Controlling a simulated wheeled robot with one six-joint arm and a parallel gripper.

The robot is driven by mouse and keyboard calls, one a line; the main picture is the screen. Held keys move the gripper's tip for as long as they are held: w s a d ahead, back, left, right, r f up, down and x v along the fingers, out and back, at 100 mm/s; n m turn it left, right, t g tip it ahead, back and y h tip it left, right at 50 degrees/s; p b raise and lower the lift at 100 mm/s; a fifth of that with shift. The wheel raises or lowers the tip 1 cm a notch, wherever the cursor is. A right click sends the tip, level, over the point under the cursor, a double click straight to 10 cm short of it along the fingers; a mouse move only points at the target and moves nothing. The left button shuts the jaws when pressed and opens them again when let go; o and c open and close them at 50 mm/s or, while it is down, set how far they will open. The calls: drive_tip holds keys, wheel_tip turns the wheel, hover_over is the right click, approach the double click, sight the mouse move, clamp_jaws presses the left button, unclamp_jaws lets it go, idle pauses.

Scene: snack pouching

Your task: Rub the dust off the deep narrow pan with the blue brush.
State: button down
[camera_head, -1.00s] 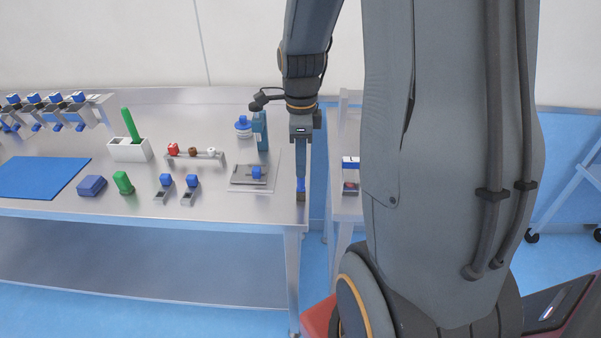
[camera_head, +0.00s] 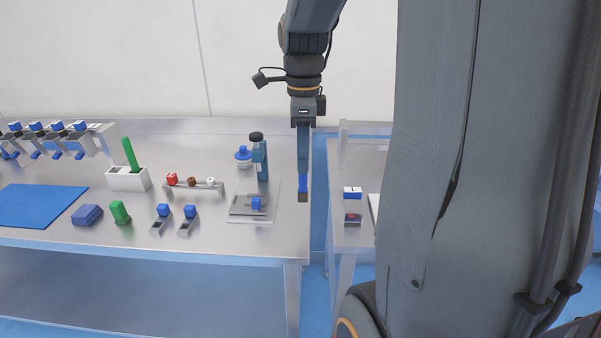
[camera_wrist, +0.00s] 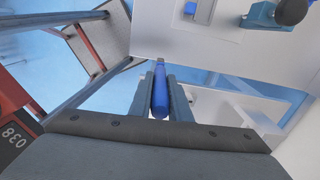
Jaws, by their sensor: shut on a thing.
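My gripper (camera_head: 303,150) points down over the right end of the steel table, shut on the blue brush (camera_head: 303,184). The brush hangs upright with its brownish tip down, seemingly above the tabletop. In the wrist view the brush's blue handle (camera_wrist: 160,95) lies between the two fingers (camera_wrist: 160,98). Two small metal pans with blue handles, the left one (camera_head: 158,226) and the right one (camera_head: 186,228), sit near the front edge. I cannot tell which is the deep narrow pan, and no dust is discernible.
A small rack (camera_head: 205,187), white holder (camera_head: 127,180), green piece (camera_head: 120,212) and blue block (camera_head: 87,215) lie left. A gap separates the second table (camera_head: 345,238).

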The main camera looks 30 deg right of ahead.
drive_tip(key=s+d+r+p, duration=0.2)
drive_tip(key=d+p, duration=0.3)
drive_tip(key=d, duration=0.2)
drive_tip(key=s+d+r+p, duration=0.2)
drive_tip(key=d+p, duration=0.4)
drive_tip(key=d, duration=0.1)
drive_tip(key=shift+s+r, duration=0.2)
drive_tip(key=shift+r, duration=0.15)
wheel_tip(320, 180, down, 12)
drive_tip(key=b, duration=0.6)
drive_tip(key=shift+f+b, duration=0.3)
drive_tip(key=shift+f, duration=0.2)
idle(1.0)
drive_tip(key=shift+a, duration=0.1)
idle(1.4)
